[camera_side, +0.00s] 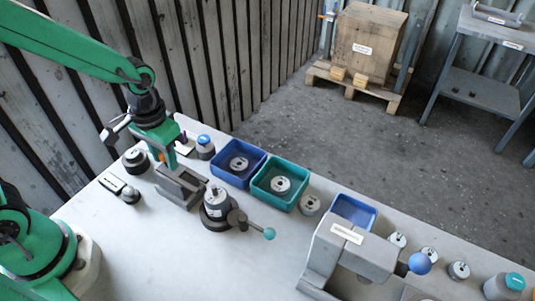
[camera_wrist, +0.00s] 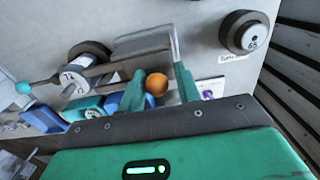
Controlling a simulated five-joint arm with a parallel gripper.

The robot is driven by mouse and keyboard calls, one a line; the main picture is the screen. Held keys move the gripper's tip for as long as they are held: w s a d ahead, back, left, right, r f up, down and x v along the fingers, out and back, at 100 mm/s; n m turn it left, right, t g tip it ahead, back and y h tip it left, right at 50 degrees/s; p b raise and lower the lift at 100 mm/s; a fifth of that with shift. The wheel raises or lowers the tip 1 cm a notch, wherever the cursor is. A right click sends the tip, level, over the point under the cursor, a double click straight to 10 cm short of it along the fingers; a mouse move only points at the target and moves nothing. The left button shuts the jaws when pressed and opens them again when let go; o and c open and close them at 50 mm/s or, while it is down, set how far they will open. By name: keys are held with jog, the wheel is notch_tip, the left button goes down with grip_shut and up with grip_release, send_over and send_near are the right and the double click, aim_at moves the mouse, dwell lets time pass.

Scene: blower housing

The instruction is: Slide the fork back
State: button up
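The fork (camera_wrist: 125,62) appears to be the dark grey slide in a grey channel bracket (camera_side: 181,187); in the wrist view it points toward a round holder with a silver cylinder (camera_wrist: 75,82). The same cylinder (camera_side: 214,195) stands in its dark holder just right of the bracket in the side view. An orange ball knob (camera_wrist: 156,84) sits at the bracket's near end. My gripper (camera_wrist: 160,85) is over the bracket, its green fingers on either side of the knob. A gap shows on the knob's right, so the fingers look open. The fork's tips are partly hidden.
A lever with a teal ball (camera_side: 269,233) sticks out right of the holder. Blue (camera_side: 238,182) and teal (camera_side: 281,205) bins stand behind it. A dark round part (camera_side: 135,160) stands left of the bracket. A grey press (camera_side: 345,245) stands at right. The front tabletop is clear.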

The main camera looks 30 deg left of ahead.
dwell(0.3)
jog(key=shift+r, duration=3)
jog(key=shift+r, duration=0.1)
jog(key=shift+a+r, duration=0.1)
jog(key=shift+r, duration=0.1)
jog(key=s+a+r+t, duration=0.5)
jog(key=s+a+r, duration=0.1)
jog(key=r, duration=0.3)
jog(key=shift+s+t, duration=0.3)
jog(key=shift+s, duration=0.25)
